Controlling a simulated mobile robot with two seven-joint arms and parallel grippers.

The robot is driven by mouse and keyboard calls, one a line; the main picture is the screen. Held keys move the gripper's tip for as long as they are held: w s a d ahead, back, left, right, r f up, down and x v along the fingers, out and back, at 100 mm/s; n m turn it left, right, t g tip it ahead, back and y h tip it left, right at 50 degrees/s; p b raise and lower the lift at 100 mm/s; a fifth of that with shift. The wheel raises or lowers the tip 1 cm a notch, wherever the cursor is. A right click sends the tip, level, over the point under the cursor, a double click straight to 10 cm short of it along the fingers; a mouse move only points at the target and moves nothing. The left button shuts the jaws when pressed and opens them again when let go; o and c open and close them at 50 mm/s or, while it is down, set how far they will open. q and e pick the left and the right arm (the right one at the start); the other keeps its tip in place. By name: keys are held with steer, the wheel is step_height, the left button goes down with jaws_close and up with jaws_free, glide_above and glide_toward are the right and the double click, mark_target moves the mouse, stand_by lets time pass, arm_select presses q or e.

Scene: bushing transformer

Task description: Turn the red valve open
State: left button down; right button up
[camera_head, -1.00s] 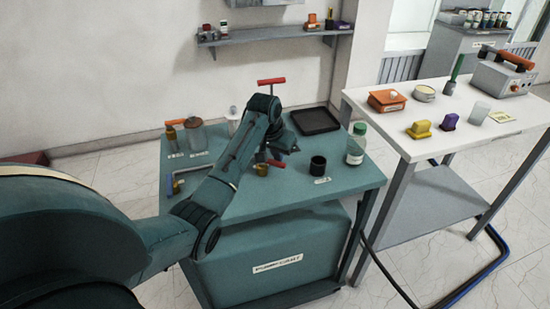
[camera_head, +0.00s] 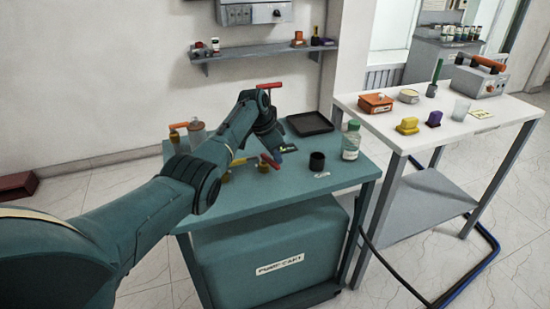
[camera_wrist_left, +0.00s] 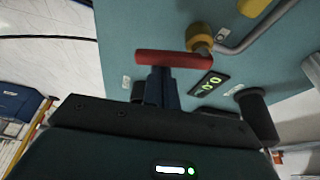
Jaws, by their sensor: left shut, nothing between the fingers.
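The red valve handle (camera_head: 270,161) sits on a brass valve body (camera_head: 262,168) on the green cart, just in front of my left gripper (camera_head: 284,150). In the left wrist view, the red handle (camera_wrist_left: 174,59) is a bar lying across the tips of my left gripper (camera_wrist_left: 162,80). The fingers are shut with nothing between them. Their tips are at or very close to the bar; contact cannot be told. The brass knob (camera_wrist_left: 200,38) shows at the bar's right end. My right gripper is not in view.
The green cart (camera_head: 235,208) also holds a black tray (camera_head: 310,124), a black cup (camera_head: 317,161), a green-capped bottle (camera_head: 351,142) and an orange-handled valve (camera_head: 179,126). Another red handle (camera_head: 269,86) stands behind my arm. A white table (camera_head: 455,126) with several items is at right.

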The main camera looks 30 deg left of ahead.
arm_select(q)
steer(key=shift+s+f, duration=0.1)
steer(key=shift+s, duration=0.15)
steer(key=shift+s+a+m+b, duration=0.15)
steer(key=shift+s+m+b, duration=0.1)
steer(key=shift+m+b, duration=0.3)
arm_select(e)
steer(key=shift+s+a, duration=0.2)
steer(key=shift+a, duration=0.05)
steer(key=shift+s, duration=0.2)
